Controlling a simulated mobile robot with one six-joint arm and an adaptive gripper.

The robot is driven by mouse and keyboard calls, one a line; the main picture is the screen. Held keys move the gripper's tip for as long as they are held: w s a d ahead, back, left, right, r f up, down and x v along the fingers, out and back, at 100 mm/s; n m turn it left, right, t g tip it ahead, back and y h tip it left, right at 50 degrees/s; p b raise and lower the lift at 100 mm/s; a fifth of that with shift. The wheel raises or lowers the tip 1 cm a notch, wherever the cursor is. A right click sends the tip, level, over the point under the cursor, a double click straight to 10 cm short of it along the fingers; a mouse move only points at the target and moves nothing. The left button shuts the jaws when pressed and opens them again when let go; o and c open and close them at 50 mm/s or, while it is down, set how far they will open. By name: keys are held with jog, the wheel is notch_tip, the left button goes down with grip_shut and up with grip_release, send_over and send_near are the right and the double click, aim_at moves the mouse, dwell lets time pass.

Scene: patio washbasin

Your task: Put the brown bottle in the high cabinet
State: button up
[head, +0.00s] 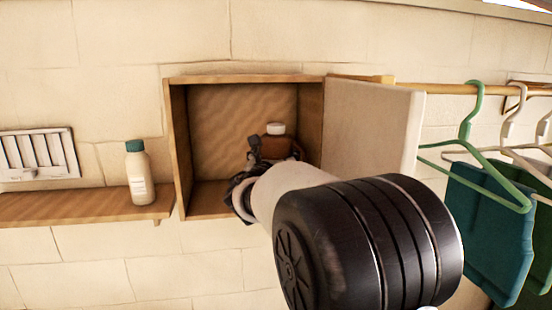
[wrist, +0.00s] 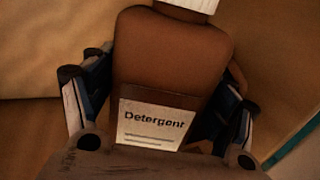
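The brown bottle (head: 281,147) with a white cap is inside the open wooden high cabinet (head: 178,140), towards its right side. My gripper (head: 256,160) reaches into the cabinet, with its fingers around the bottle. In the wrist view the bottle (wrist: 172,60) fills the middle, with a "Detergent" label facing me. The fingers of my gripper (wrist: 160,108) lie close against both its sides and look shut on it. My arm hides the bottle's base in the head view, so I cannot tell whether it touches the cabinet floor.
The cabinet's pale door (head: 370,125) stands open on the right, close to my arm. A white bottle with a green cap (head: 140,175) stands on a wooden shelf (head: 80,207) at left. Hangers (head: 474,110) and a teal cloth (head: 490,225) hang at right.

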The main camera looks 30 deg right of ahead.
jog(key=shift+o, duration=1.1)
jog(key=shift+r, duration=0.2)
jog(key=b+v, duration=0.2)
jog(key=v, duration=1)
jog(key=shift+f, duration=0.1)
